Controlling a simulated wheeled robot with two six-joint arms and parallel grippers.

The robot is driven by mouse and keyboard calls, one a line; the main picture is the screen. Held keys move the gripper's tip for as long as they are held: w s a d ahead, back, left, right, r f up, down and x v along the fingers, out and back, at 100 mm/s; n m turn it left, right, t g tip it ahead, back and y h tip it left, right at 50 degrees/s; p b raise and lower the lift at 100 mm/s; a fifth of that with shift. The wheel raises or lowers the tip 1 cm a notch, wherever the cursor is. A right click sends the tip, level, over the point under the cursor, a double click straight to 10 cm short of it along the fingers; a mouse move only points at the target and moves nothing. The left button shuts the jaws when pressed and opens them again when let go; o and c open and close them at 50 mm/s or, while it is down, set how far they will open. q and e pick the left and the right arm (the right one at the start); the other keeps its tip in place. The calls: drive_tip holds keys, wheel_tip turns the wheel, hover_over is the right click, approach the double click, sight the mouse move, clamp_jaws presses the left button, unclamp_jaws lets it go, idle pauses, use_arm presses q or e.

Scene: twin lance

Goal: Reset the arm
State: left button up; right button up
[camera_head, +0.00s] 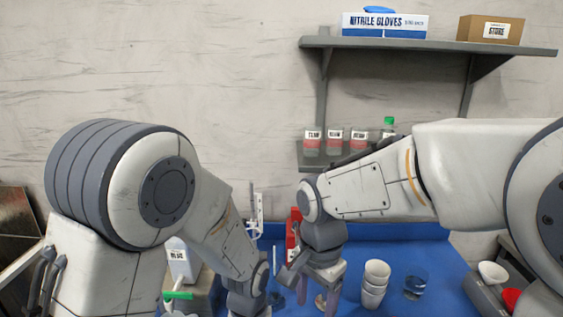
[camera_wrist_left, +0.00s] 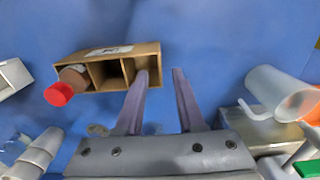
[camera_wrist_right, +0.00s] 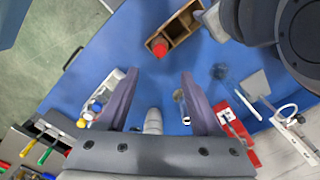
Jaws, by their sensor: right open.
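My left arm comes in from the left in the head view, and its fingers are hidden there by the arm and the frame's lower edge. My right gripper (camera_head: 308,283) hangs over the blue table in the head view. In the right wrist view (camera_wrist_right: 158,73) its fingers are wide apart and empty.
Stacked white cups (camera_head: 374,284) and a glass beaker (camera_head: 415,283) stand right of my right gripper on the blue table (camera_head: 440,262). A red rack (camera_wrist_right: 235,123) is near its fingers. A wall shelf (camera_head: 430,44) holds a glove box (camera_head: 385,25) and a carton (camera_head: 490,29).

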use_arm(q)
wheel_tip(320, 180, up, 5)
drive_tip(key=s+r+m, duration=0.3)
drive_tip(key=s+r, duration=0.1)
drive_tip(key=s, duration=0.3)
drive_tip(key=s+d+r+m+h, duration=0.1)
drive_tip(key=s+r+m, duration=0.3)
drive_tip(key=s, duration=0.4)
drive_tip(key=shift+s, duration=0.15)
use_arm(e)
drive_tip(key=s+a+f+n+y, duration=0.1)
drive_tip(key=s+f+n, duration=0.1)
drive_tip(key=s+n, duration=1.3)
drive_tip(key=shift+a+n, duration=0.2)
drive_tip(key=shift+n, duration=0.6)
